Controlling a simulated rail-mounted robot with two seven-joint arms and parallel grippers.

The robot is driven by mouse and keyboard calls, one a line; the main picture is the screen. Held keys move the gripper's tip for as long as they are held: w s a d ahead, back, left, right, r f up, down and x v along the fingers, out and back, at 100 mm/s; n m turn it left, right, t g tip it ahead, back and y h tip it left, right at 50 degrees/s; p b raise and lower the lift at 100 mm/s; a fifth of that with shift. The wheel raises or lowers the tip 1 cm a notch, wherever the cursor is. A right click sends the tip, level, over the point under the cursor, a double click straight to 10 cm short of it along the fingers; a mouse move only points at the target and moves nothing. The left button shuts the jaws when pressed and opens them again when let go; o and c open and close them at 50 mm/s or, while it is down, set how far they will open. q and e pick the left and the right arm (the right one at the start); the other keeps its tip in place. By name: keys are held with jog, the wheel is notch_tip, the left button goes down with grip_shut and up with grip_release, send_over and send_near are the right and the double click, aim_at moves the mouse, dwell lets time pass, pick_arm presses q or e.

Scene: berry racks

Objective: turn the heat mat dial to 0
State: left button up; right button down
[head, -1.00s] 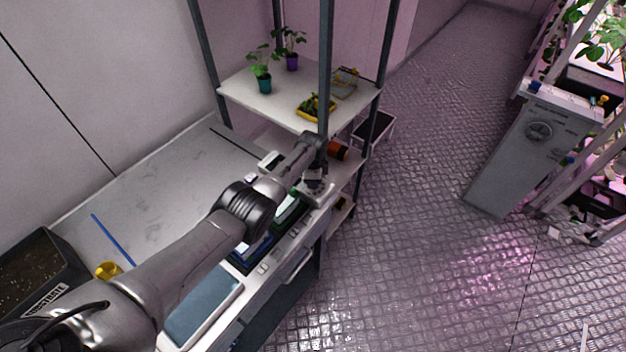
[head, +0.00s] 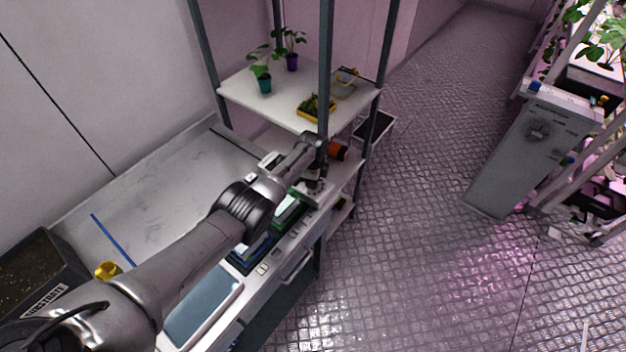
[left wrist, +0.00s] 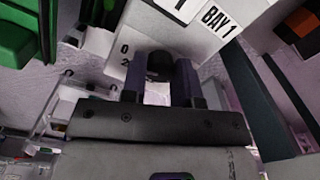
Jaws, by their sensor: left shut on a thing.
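The heat mat dial shows in the left wrist view as a dark round knob (left wrist: 160,64) on a white face, with the printed marks 0 and 2 to its left. My left gripper (left wrist: 162,78) is shut on this knob, one finger on each side. The fingers hide part of it, and I cannot tell which mark it points to. In the head view my left gripper (head: 315,187) is at the right end of the bench, below the shelf rack, and the dial is hidden there. My right gripper is not in view.
A white BAY 1 label (left wrist: 222,18) is close beyond the dial. A rack post (head: 325,75) stands close to my left wrist. A shelf (head: 285,100) holds potted seedlings and a yellow tray (head: 316,108). An orange cylinder (head: 338,150) lies below. The floor (head: 430,220) is clear.

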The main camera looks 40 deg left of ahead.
pick_arm(q)
jog(key=o, duration=0.9)
jog(key=shift+o, duration=0.2)
jog(key=shift+r+p, duration=0.4)
jog(key=shift+r, duration=0.15)
notch_tip(320, 180, up, 5)
jog(key=shift+f+p, duration=0.2)
jog(key=shift+p, duration=0.95)
notch_tip(320, 180, up, 8)
jog(key=shift+p, duration=0.45)
